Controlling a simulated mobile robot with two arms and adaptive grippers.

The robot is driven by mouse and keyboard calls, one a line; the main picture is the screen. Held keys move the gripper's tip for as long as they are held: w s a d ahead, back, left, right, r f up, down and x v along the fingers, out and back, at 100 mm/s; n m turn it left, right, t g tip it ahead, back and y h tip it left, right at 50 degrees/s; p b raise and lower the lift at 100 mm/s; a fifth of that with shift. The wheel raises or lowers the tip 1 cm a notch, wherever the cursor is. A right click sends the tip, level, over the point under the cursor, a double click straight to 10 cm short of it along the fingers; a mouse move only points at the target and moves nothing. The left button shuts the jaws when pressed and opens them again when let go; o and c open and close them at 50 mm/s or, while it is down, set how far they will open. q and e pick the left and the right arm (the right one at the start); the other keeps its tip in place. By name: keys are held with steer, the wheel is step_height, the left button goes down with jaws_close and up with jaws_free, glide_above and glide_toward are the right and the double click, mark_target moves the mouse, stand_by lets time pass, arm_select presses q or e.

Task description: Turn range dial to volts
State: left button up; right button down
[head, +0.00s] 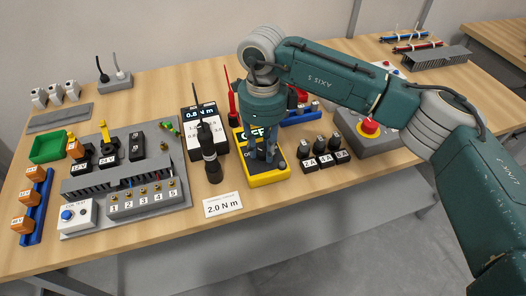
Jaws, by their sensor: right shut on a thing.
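A yellow multimeter (270,179) with a dark face lies on the wooden bench near the middle. Its display, partly covered by my gripper, shows what looks like "OFF". My right gripper (270,160) points down onto the meter's face from above and is shut on the range dial. The dial itself is hidden by the fingers, so its pointer and setting cannot be read. My left gripper is not in view.
A black torque driver (211,160) stands left of the meter, behind a "2.0 N m" card (222,205). Small black labelled blocks (325,156) stand to the right. A grey box with a red button (369,128) is farther right. A terminal panel (176,160) fills the left.

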mark_target(263, 151)
steer(key=m+b, duration=0.3)
steer(key=m, duration=0.1)
steer(key=shift+w+m+b, duration=0.1)
steer(key=shift+m+b, duration=0.2)
steer(key=shift+b, duration=0.1)
steer(key=m+b, duration=0.2)
steer(key=shift+m, duration=0.4)
steer(key=shift+r+m+b, duration=0.15)
steer(key=shift+m+b, duration=0.15)
steer(key=shift+m, duration=0.3)
steer(key=c, duration=1.6)
jaws_free()
steer(key=shift+o, duration=1)
step_height(263, 151, up, 12)
